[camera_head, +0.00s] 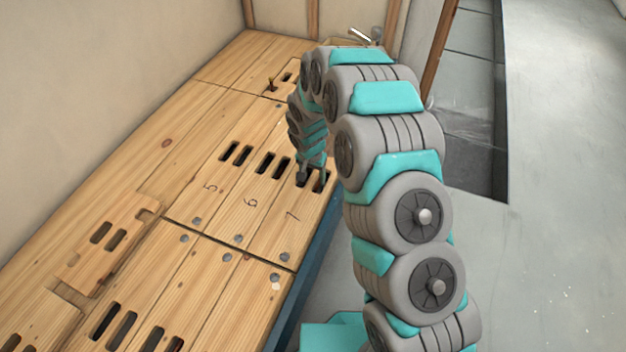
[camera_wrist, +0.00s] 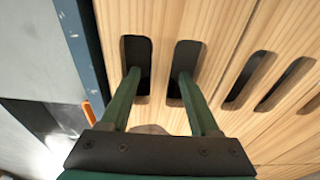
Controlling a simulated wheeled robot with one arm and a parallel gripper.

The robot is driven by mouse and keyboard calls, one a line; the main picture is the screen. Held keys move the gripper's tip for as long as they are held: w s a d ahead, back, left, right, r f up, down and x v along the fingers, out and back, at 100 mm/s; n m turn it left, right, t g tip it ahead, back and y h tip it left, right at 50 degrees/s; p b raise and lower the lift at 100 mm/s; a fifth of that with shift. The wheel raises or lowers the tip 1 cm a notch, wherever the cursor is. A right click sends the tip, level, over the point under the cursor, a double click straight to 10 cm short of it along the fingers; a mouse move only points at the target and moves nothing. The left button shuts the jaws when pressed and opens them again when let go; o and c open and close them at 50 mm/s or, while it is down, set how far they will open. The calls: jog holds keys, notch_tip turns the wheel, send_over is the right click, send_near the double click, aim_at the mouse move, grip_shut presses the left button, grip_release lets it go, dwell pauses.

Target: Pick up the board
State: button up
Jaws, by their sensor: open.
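Pale wooden boards with slots form the deck in the head view. The board marked 7 (camera_head: 275,232) lies flat at the deck's right edge. My gripper (camera_head: 312,179) is at this board's pair of slots, pointing down. In the wrist view the same board (camera_wrist: 165,18) shows two dark slots. My gripper (camera_wrist: 158,76) is open there, with one green finger at each slot. The fingertips overlap the slot openings; how deep they reach I cannot tell. Part of the board's far end is hidden behind my arm.
Boards marked 6 (camera_head: 236,222) and 5 (camera_head: 195,205) lie close beside it on the left. A small piece (camera_head: 271,84) stands up near the deck's far end. Open grey floor (camera_head: 560,200) lies to the right. A wall (camera_head: 80,90) borders the left.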

jog(key=shift+c, duration=0.2)
grip_shut()
dwell(1.1)
